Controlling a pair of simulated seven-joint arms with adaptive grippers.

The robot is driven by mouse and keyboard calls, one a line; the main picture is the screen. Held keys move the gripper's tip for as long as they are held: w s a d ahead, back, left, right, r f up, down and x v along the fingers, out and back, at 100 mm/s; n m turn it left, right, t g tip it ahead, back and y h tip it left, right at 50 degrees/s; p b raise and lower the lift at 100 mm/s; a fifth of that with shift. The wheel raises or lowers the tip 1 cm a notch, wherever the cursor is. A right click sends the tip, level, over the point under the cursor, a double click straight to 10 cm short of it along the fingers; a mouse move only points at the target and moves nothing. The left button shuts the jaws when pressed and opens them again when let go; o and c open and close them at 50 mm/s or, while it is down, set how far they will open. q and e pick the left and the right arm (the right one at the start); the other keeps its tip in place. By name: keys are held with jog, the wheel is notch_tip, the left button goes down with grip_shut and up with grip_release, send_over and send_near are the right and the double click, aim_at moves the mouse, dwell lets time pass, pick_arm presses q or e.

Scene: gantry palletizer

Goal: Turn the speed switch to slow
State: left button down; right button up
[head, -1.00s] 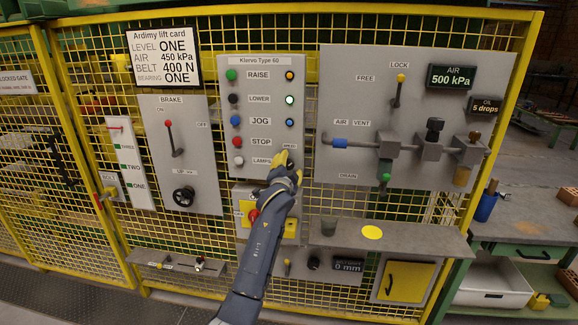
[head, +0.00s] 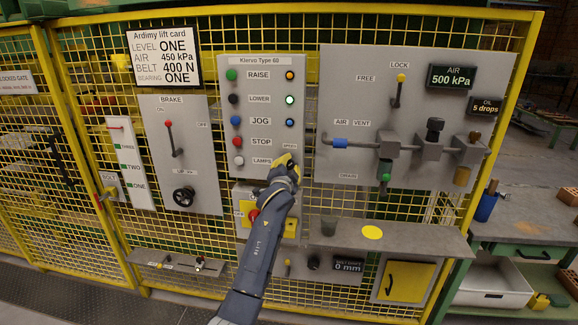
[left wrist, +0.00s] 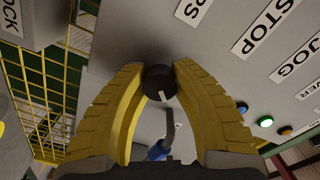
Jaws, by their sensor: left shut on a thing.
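The speed switch (left wrist: 159,84) is a dark round knob with a white pointer mark, on the grey control panel (head: 262,75). In the left wrist view it sits between the two yellow fingertips of my left gripper (left wrist: 158,78), which are shut on it. In the head view my left gripper (head: 285,162) is at the panel's lower right, beside the SPEED label (head: 289,147); it hides the knob there. The setting the pointer marks cannot be read. My right gripper is not in view.
Push buttons and lamps, such as the red STOP button (head: 238,142), are on the same panel. The brake lever (head: 173,140) is to the left. The air panel (head: 345,85) with pipe and valves is close on the right. A shelf (head: 410,240) juts out below it.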

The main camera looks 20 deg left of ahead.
pick_arm(q)
jog(key=shift+d+r+n, duration=0.1)
jog(key=shift+n, duration=0.3)
jog(key=n, duration=0.7)
jog(key=shift+r+n, duration=0.15)
jog(key=shift+n, duration=0.25)
jog(key=shift+r+n, duration=0.1)
jog(key=shift+n, duration=0.2)
jog(key=c, duration=0.9)
grip_release()
jog(key=shift+f, duration=0.2)
jog(key=shift+c, duration=0.2)
jog(key=shift+s, duration=0.1)
jog(key=s, duration=0.7)
jog(key=shift+s+d, duration=0.15)
jog(key=shift+d, duration=0.3)
